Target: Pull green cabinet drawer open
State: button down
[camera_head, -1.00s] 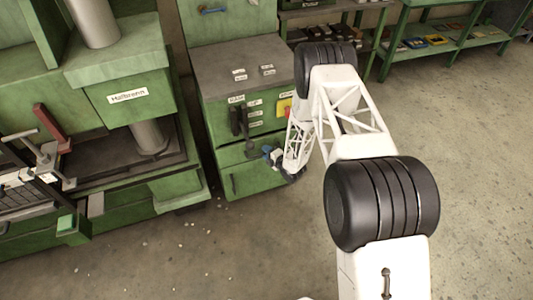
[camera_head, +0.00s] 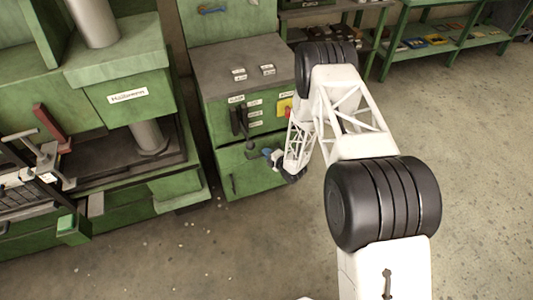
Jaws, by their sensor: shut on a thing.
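The green cabinet (camera_head: 240,78) stands at the center, with a grey top and green fronts below. Its upper front carries white labels, a dark handle (camera_head: 235,121) and a yellow panel with a red part (camera_head: 285,107). A lower green front (camera_head: 262,181) has a dark upright handle (camera_head: 233,184) at its left. My gripper (camera_head: 267,154), small and with blue parts, is at the cabinet's front near a dark handle-like part (camera_head: 251,150). It is shut on what appears to be the drawer handle. My arm hides the cabinet's right side, and the fingertips are too small to see clearly.
A large green machine (camera_head: 120,100) with a white label stands close on the left. Green shelves (camera_head: 445,45) with small items stand at the back right. The concrete floor (camera_head: 220,250) in front of the cabinet is clear apart from small debris.

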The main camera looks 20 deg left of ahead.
jog(key=s+d, duration=1.8)
jog(key=c, duration=1.1)
grip_release()
jog(key=shift+d, duration=0.1)
jog(key=shift+v, duration=3.8)
jog(key=shift+w, duration=0.1)
